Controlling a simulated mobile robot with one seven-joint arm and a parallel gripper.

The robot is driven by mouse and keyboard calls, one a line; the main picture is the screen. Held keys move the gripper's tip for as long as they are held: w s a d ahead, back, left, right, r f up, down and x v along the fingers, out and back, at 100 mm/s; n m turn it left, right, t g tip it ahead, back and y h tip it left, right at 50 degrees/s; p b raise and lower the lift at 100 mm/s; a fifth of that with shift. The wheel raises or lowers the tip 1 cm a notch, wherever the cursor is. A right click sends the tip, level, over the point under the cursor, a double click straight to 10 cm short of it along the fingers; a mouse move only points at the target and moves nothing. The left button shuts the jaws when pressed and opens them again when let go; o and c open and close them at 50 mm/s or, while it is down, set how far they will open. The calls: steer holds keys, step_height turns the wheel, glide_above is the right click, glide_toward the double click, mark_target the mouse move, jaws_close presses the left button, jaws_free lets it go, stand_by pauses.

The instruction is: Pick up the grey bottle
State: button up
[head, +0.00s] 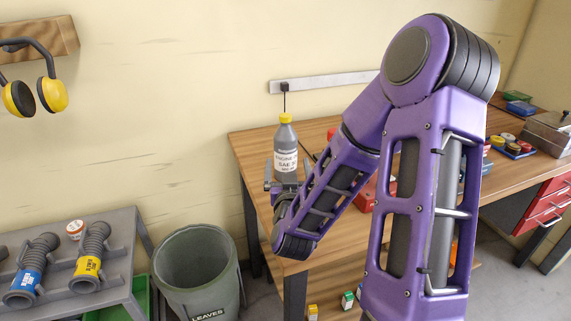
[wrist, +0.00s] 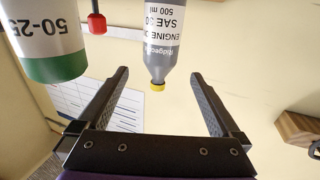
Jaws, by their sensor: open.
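The grey bottle (head: 286,158) stands upright near the left end of the wooden workbench (head: 250,140). It has a yellow cap and a white engine oil label. My gripper (head: 279,188) is low by the bottle in the head view, partly hidden by my arm. In the wrist view the bottle (wrist: 165,45) appears upside down, its yellow cap showing between the two spread fingers of my gripper (wrist: 159,72). The gripper is open and not closed on it. The bottle's base is out of the wrist view, and I cannot tell whether a finger touches it.
A white container with a green end (wrist: 45,40) is close at the left of the wrist view, with a red item (wrist: 97,22) beside it. A grey-green bin (head: 198,270) stands left of the bench. A rack (head: 115,262) holds two ribbed hoses. My arm hides part of the bench.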

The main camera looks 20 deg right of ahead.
mark_target(286, 148)
steer(key=shift+w+f+b, duration=0.2)
steer(key=shift+f+b, duration=0.05)
steer(key=shift+b, duration=0.65)
steer(key=x, duration=0.9)
steer(key=shift+w+d+r+p, duration=0.1)
steer(key=shift+w+r+p, duration=0.05)
steer(key=shift+w+p, duration=0.15)
steer(key=shift+f+x, duration=0.15)
steer(key=shift+x, duration=1.2)
steer(key=shift+f+x, duration=0.15)
steer(key=shift+x, duration=1.15)
steer(key=c, duration=1.1)
steer(key=shift+c, duration=0.7)
steer(key=shift+r, duration=0.15)
